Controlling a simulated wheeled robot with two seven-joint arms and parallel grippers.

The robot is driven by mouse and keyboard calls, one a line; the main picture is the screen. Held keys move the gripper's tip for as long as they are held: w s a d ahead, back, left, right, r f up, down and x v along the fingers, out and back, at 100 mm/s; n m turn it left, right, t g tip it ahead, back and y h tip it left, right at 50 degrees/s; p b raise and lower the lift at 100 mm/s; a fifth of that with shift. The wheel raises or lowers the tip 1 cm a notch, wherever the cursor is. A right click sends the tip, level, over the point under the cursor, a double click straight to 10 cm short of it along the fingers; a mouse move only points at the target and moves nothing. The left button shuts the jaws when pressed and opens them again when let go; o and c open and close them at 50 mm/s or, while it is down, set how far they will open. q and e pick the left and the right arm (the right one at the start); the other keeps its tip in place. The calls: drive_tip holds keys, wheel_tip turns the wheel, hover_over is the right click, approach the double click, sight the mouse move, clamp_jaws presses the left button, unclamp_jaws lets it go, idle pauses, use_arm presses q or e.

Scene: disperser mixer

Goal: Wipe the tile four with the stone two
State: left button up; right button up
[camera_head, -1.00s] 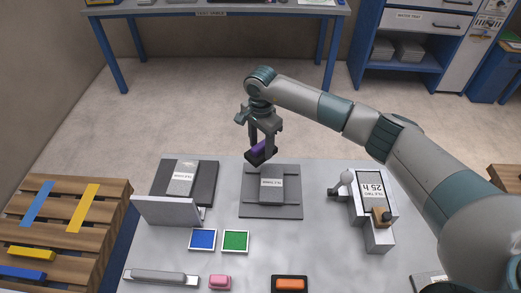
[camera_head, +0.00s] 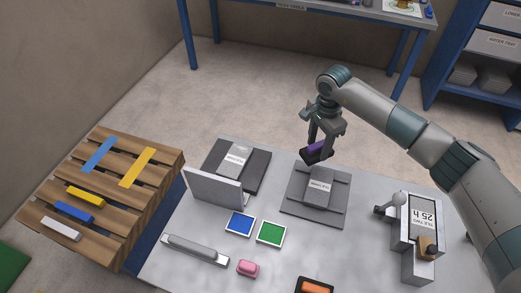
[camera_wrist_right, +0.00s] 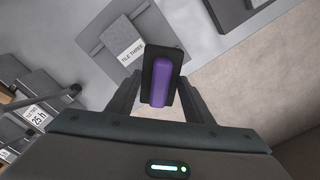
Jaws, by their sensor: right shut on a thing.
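My right gripper (camera_head: 323,140) is shut on a purple block set in a black holder (camera_head: 317,152), which may be stone two; no label on it is readable. It also shows between the fingers in the right wrist view (camera_wrist_right: 161,82). The gripper holds it above the far edge of a grey plate (camera_head: 334,214) that bears a tile (camera_head: 318,186), labelled TILE THREE in the wrist view (camera_wrist_right: 130,50). Another grey tile (camera_head: 237,158) lies on a dark plate at the left, its label too small to read. I cannot identify tile four. My left gripper is out of view.
A grey upright panel (camera_head: 214,188) stands near the left tile. Blue (camera_head: 240,223) and green (camera_head: 271,233) squares, a pink block (camera_head: 247,268) and an orange block (camera_head: 315,288) lie nearer. A device marked 25 h (camera_head: 428,212) stands right. A wooden pallet (camera_head: 165,165) is left.

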idle(0.4)
